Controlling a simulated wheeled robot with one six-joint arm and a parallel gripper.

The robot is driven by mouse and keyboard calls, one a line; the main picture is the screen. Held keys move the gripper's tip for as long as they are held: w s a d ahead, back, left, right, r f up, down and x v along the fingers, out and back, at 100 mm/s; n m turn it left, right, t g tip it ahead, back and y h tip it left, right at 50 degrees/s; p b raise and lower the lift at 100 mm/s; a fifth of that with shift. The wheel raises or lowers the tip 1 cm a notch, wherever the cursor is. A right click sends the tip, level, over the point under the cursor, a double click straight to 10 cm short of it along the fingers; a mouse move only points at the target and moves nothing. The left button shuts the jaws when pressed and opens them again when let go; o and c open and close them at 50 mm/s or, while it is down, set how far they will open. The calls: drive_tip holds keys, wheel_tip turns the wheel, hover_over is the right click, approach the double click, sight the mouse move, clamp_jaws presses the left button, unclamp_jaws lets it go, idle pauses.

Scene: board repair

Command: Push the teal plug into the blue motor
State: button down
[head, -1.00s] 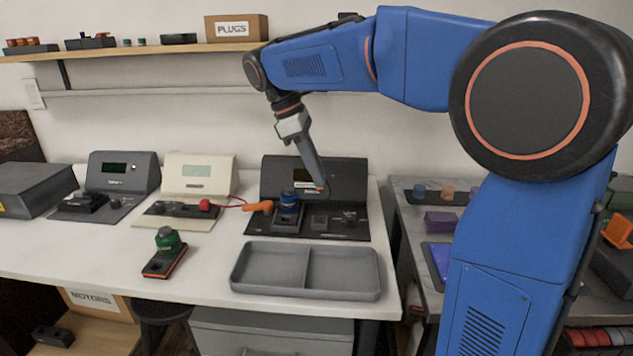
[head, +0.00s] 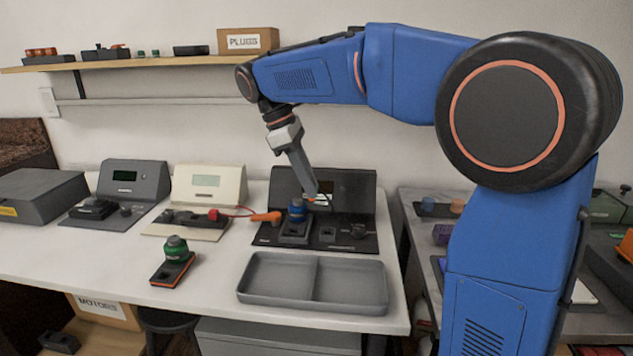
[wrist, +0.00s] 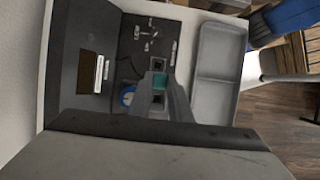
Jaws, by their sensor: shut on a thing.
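The blue motor (head: 298,210) stands upright in a dark holder (head: 295,232) on the black test station. In the wrist view the motor (wrist: 127,95) shows only partly, beside the gripper's finger. My gripper (head: 311,194) is just above and to the right of the motor in the head view. It is shut on the teal plug (wrist: 159,81), which shows between the fingertips in the wrist view. The plug is apart from the motor. The plug cannot be made out in the head view, and its height above the station is unclear.
The black station (head: 370,238) has an upright screen panel (head: 350,190) behind the motor. An empty two-part grey tray (head: 313,308) lies in front. A green motor (head: 175,252) stands in a holder at left. An orange probe (head: 266,217) lies close to the blue motor's left.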

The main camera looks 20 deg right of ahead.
drive_tip(key=a, duration=0.2)
drive_tip(key=w+a, duration=0.1)
drive_tip(key=a, duration=0.1)
drive_tip(key=shift+w+a, duration=0.1)
drive_tip(key=shift+a, duration=0.1)
idle(0.3)
drive_tip(key=shift+f, duration=0.1)
drive_tip(key=shift+f, duration=3)
drive_tip(key=shift+f, duration=1.65)
idle(1.8)
drive_tip(key=c, duration=1.4)
unclamp_jaws()
drive_tip(key=shift+c, duration=0.2)
drive_tip(key=shift+o, duration=0.3)
